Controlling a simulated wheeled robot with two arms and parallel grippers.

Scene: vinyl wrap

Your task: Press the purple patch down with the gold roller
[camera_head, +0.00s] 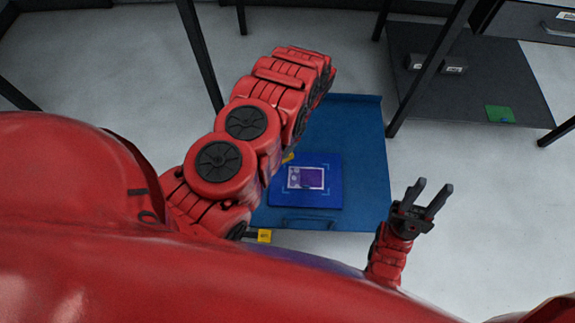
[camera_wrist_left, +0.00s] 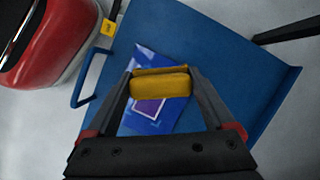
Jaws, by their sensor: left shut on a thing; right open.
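The purple patch (camera_head: 306,177) lies on a dark blue panel (camera_head: 327,200) on the blue cart top (camera_head: 360,130). The patch (camera_wrist_left: 149,108) also shows in the left wrist view, just below the gold roller (camera_wrist_left: 160,83). My left gripper (camera_wrist_left: 160,80) is shut on the roller, which hangs between its fingertips over the panel. I cannot tell whether the roller touches the panel. In the head view my left arm hides that gripper, and only a bit of yellow (camera_head: 288,157) shows beside the arm. My right gripper (camera_head: 428,193) is open and empty, right of the cart.
The blue cart has a handle (camera_wrist_left: 90,80) and a yellow tag (camera_head: 264,236) at its near edge. A dark shelf (camera_head: 480,80) stands at the back right with a green item (camera_head: 500,114) and small dark boxes. The floor around my right gripper is clear.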

